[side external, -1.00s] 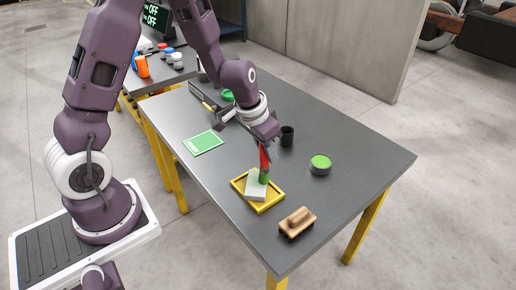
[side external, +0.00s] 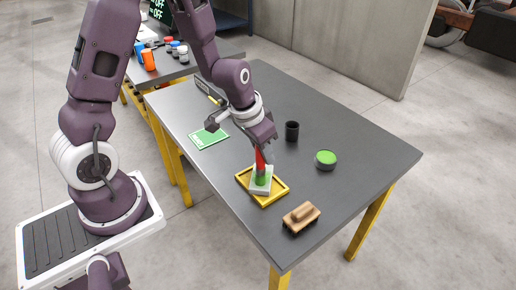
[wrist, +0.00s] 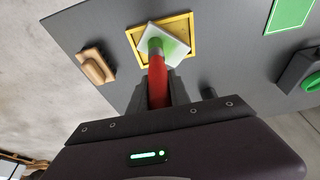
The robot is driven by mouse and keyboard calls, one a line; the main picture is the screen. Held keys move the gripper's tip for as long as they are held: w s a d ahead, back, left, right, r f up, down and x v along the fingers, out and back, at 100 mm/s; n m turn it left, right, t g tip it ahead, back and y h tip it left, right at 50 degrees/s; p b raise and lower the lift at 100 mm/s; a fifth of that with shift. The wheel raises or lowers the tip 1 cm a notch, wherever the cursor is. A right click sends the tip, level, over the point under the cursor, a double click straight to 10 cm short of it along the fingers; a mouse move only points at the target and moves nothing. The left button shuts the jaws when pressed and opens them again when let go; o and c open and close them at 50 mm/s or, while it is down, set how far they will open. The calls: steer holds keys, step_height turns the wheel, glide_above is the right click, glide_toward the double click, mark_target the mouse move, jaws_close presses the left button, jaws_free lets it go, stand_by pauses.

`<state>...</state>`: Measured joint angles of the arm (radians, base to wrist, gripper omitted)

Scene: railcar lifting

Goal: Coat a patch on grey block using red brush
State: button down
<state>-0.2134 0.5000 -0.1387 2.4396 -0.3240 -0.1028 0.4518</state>
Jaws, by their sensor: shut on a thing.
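The grey block (side external: 268,187) is pale and lies flat inside a yellow tray (side external: 273,201). Its light top also shows in the wrist view (wrist: 183,35). My gripper (side external: 267,147) is shut on the red brush (side external: 260,158) above the block. The brush's red handle (wrist: 157,80) points down from the jaws, and its green bristle end (wrist: 155,44) is at the block's top. Green colour shows on the block beside the bristles. Whether the bristles press on the surface is hard to tell.
A wooden-handled scrub brush (side external: 301,217) lies near the front edge. A green-topped tin (side external: 325,160) and a black cup (side external: 292,131) stand to the right. A green card (side external: 209,136) lies to the left. The table's right part is clear.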

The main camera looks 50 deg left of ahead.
step_height(320, 180, up, 8)
steer(key=w+d, duration=0.1)
steer(key=shift+w+d, duration=0.2)
stand_by(0.6)
stand_by(0.6)
